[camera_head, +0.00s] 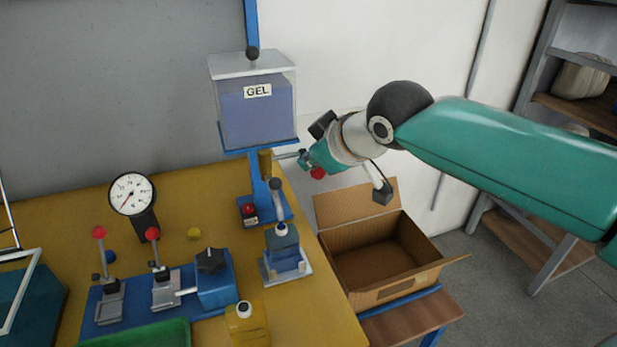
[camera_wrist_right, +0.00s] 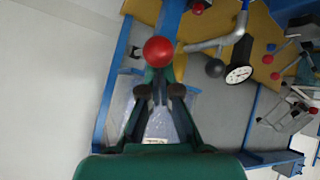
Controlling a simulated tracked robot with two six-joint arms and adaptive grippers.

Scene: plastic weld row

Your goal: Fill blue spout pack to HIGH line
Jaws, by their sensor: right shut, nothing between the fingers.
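The blue spout pack (camera_head: 283,241) stands upright with a pale cap on a light base plate, in front of the gel stand. Its HIGH line and fill level cannot be read. The clear tank labelled GEL (camera_head: 257,110) holds bluish gel above it, with a brass-coloured outlet (camera_head: 265,163) underneath. My right gripper (camera_head: 306,160) is shut and empty beside the tank's lower right, by the end of the tap rod. A red ball knob (camera_head: 317,173) is close to its fingers; in the right wrist view the red knob (camera_wrist_right: 158,51) shows just beyond the fingertips (camera_wrist_right: 160,92). My left gripper is not in view.
A yellow pack (camera_head: 246,325) stands at the bench's front. A blue clamp fixture (camera_head: 214,281) with red-knobbed levers, a dial gauge (camera_head: 132,194) and a green tray (camera_head: 150,335) lie left. An open cardboard box (camera_head: 375,257) sits right of the bench, below my arm.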

